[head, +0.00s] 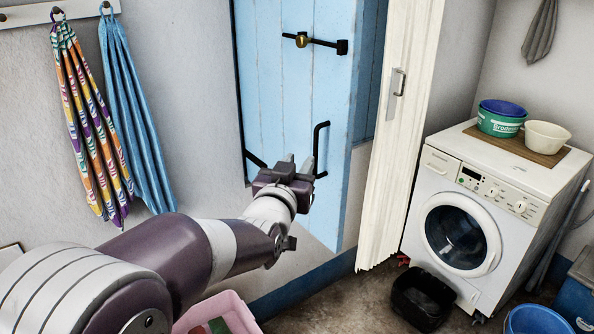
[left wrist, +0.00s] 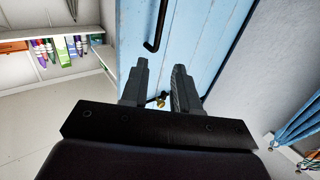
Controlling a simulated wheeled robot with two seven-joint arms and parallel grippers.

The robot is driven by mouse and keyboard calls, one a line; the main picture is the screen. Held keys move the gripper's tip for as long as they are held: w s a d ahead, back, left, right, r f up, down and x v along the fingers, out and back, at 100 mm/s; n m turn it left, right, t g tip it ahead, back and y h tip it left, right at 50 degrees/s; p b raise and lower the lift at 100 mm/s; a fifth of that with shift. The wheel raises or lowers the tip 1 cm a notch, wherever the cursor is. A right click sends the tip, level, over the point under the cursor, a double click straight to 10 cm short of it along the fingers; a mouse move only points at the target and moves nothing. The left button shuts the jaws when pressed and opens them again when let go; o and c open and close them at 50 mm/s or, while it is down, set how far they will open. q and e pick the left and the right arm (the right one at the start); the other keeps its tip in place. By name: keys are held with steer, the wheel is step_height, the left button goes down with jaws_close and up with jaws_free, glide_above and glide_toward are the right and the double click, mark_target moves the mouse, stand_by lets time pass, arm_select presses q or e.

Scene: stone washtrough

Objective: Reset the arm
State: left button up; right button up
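My left arm reaches in from the lower left of the head view. Its gripper (head: 298,162) is in front of the blue plank door (head: 285,90), just left of the door's black bar handle (head: 321,150). In the left wrist view the two fingers (left wrist: 160,66) are apart with nothing between them. The black handle (left wrist: 160,25) shows beyond the fingertips there, apart from them in the picture. A brass-knobbed black latch (head: 302,40) is higher on the door. My right gripper is in neither view.
A white folding panel (head: 405,120) stands right of the door, then a washing machine (head: 490,210) with tubs on top. A black bin (head: 422,298) and a pink basket (head: 225,312) are low down. Striped and blue towels (head: 135,110) hang at left.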

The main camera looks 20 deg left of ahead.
arm_select(q)
steer(key=shift+s, duration=0.2)
steer(key=shift+f, duration=0.1)
steer(key=s+d+f+g+p, duration=0.1)
steer(key=s+f+g, duration=0.25)
steer(key=f, duration=0.25)
steer(key=s+f+g, duration=0.2)
steer(key=f+g, duration=0.2)
steer(key=f, duration=0.3)
steer(key=s+d+f+g+p, duration=0.1)
steer(key=s+f+g, duration=0.3)
steer(key=s, duration=0.4)
steer(key=s+d+f+m+g+h+p, duration=0.1)
steer(key=s+f+g+p, duration=0.2)
steer(key=s, duration=0.4)
steer(key=shift+s+f+g, duration=0.4)
steer(key=shift+f+g, duration=0.3)
steer(key=shift+g, duration=0.35)
steer(key=shift+w, duration=0.1)
